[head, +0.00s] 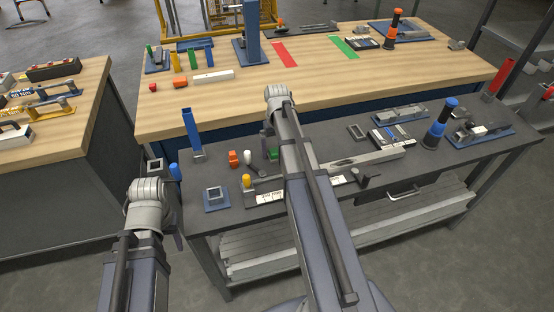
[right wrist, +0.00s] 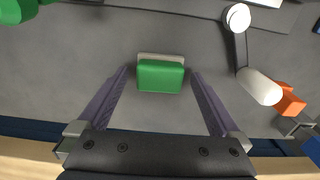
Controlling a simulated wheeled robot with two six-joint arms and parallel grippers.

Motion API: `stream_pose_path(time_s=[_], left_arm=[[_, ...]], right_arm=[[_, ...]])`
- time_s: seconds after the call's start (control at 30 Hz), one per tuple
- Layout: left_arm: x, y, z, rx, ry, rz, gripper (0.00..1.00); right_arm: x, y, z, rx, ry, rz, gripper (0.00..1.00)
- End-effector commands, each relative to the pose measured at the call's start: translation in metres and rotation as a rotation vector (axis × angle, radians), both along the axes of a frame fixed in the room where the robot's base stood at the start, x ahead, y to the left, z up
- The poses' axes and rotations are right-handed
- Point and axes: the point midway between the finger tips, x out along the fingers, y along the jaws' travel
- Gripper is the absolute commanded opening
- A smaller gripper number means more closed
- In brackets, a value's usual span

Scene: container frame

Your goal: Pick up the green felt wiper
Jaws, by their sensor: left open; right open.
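The green felt wiper (right wrist: 160,76) is a small green block with a pale strip along one edge. In the right wrist view it lies on the dark grey bench top, between and just beyond the tips of my right gripper (right wrist: 163,82). My right gripper is open and empty, with a finger on each side and apart from the wiper.
An orange block (head: 234,158) and a white-ended piece (right wrist: 260,86) lie beside the wiper. A yellow cylinder (head: 246,181) and a blue square post (head: 192,132) are nearby. Another green piece (right wrist: 14,8) shows at the wrist view's corner. A wooden table (head: 350,85) stands behind.

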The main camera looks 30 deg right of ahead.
Motion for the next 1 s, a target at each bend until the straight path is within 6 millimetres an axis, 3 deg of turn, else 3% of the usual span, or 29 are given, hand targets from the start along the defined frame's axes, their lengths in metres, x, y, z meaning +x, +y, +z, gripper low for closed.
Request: stream_pose_path(time_s=[0.03, 0.1, 0.37, 1.0], left_arm=[[0.0000, 0.0000, -0.0108, 0.000, 0.000, 0.000, 0.50], [0.0000, 0.0000, -0.0135, 0.000, 0.000, 0.000, 0.50], [0.0000, 0.0000, -0.0116, 0.000, 0.000, 0.000, 0.50], [0.0000, 0.0000, -0.0117, 0.000, 0.000, 0.000, 0.50]], right_arm=[[0.0003, -0.0003, -0.0108, 0.000, 0.000, 0.000, 1.00], [0.0003, -0.0003, -0.0135, 0.000, 0.000, 0.000, 1.00], [0.0002, -0.0004, -0.0116, 0.000, 0.000, 0.000, 0.99], [0.0002, -0.0005, -0.0117, 0.000, 0.000, 0.000, 0.27]])
